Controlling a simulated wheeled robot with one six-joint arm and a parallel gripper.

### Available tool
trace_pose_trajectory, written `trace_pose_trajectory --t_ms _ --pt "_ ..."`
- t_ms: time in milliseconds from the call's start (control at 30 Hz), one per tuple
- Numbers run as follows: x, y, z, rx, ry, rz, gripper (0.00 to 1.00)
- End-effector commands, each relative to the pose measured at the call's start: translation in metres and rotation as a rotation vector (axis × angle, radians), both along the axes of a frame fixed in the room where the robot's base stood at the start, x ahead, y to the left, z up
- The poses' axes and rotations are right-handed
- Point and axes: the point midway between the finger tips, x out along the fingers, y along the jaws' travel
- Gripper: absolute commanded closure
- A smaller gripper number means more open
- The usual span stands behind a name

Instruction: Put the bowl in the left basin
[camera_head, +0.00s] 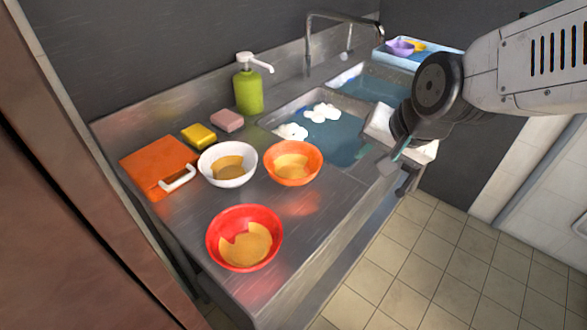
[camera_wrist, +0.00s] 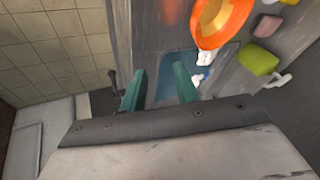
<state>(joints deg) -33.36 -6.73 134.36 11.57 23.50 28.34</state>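Three bowls with brownish-yellow contents or residue stand on the steel counter: a white bowl (camera_head: 228,164), an orange bowl (camera_head: 293,162) and a red bowl (camera_head: 244,238). The left basin (camera_head: 335,140) holds bluish water with white foam and lies just behind and right of the orange bowl. The right basin (camera_head: 375,83) is farther back. My gripper (camera_head: 393,160) is over the counter's front edge, right of the left basin, away from the bowls. In the wrist view its two teal fingers (camera_wrist: 160,82) are apart with nothing between them. The orange bowl (camera_wrist: 222,22) shows there too.
A green soap bottle (camera_head: 248,90), a pink sponge (camera_head: 227,120), a yellow sponge (camera_head: 198,136) and an orange board with a white handle (camera_head: 158,167) stand along the counter's back and left. A faucet (camera_head: 309,45) rises behind the basins. A blue tray (camera_head: 430,60) is at the far end.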

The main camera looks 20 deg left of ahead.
Motion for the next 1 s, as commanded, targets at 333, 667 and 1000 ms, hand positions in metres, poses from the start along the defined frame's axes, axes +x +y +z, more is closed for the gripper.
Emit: trace_pose_trajectory --t_ms 333,667,1000 --pt "0.007 0.088 -0.036 0.108 -0.02 -0.024 0.69" --pt "0.02 0.1 -0.065 0.106 -0.02 -0.025 0.69" --pt "0.034 0.113 -0.094 0.108 -0.021 -0.025 0.69"
